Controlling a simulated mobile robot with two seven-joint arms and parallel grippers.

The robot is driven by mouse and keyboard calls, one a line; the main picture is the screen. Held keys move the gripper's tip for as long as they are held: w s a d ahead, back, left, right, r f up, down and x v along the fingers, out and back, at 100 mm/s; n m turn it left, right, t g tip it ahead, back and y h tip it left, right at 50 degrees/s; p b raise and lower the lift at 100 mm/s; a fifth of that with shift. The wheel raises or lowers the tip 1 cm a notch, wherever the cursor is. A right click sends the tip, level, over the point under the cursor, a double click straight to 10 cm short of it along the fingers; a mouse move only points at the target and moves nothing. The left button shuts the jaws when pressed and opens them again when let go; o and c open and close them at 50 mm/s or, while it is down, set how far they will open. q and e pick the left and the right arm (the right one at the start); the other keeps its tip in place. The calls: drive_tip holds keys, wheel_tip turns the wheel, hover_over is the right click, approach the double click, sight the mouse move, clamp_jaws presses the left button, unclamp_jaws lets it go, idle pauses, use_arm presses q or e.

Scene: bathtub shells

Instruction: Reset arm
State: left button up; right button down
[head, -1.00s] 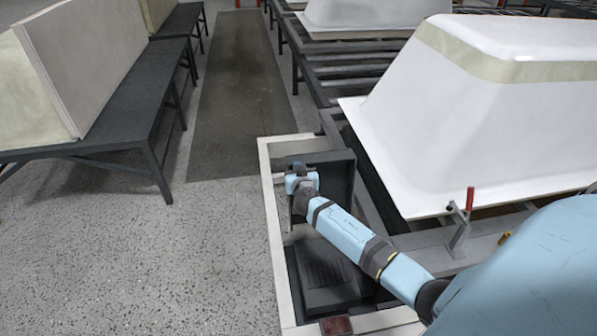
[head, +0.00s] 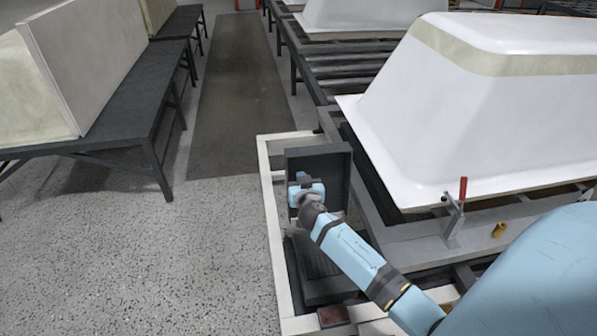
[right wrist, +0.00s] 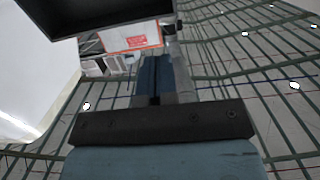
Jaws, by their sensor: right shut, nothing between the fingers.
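My right arm reaches in from the lower right of the head view, over the light-framed station. Its light blue wrist is in front of a dark upright panel (head: 338,168), and its fingers are hard to make out there. In the right wrist view my right gripper (right wrist: 154,72) is shut with nothing between its fingers. It points up toward the far wall and ceiling. My left gripper is not in view. A white bathtub shell (head: 450,130) lies upside down on the frame to the right of my arm, apart from it.
A clamp with a red handle (head: 462,190) stands on the metal frame in front of the shell. A dark bench (head: 130,105) with a pale slab (head: 95,55) is at the left. Speckled floor (head: 150,260) is open at the lower left. A second white shell (head: 360,14) lies farther back.

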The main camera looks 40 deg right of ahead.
drive_tip(key=s+a+f+n+g+y, duration=0.1)
drive_tip(key=s+a+f+n+y, duration=0.25)
drive_tip(key=s+a, duration=0.55)
drive_tip(key=s+a+f+n+g+y, duration=0.2)
drive_tip(key=s+a+y, duration=0.2)
drive_tip(key=s+a, duration=0.45)
drive_tip(key=s+a+f+n+g+y, duration=0.1)
drive_tip(key=s+a+f+n+y, duration=0.15)
drive_tip(key=s+a, duration=0.65)
use_arm(q)
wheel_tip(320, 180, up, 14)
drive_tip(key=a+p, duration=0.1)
drive_tip(key=p, duration=1.7)
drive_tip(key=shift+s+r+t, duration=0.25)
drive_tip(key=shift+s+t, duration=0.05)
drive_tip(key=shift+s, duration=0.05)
use_arm(e)
drive_tip(key=s+r+y, duration=0.1)
drive_tip(key=s+r, duration=0.2)
drive_tip(key=r, duration=1.1)
drive_tip(key=shift+s+d+n, duration=0.2)
drive_tip(key=shift+d+n, duration=0.05)
drive_tip(key=shift+n, duration=0.05)
drive_tip(key=shift+r, duration=0.1)
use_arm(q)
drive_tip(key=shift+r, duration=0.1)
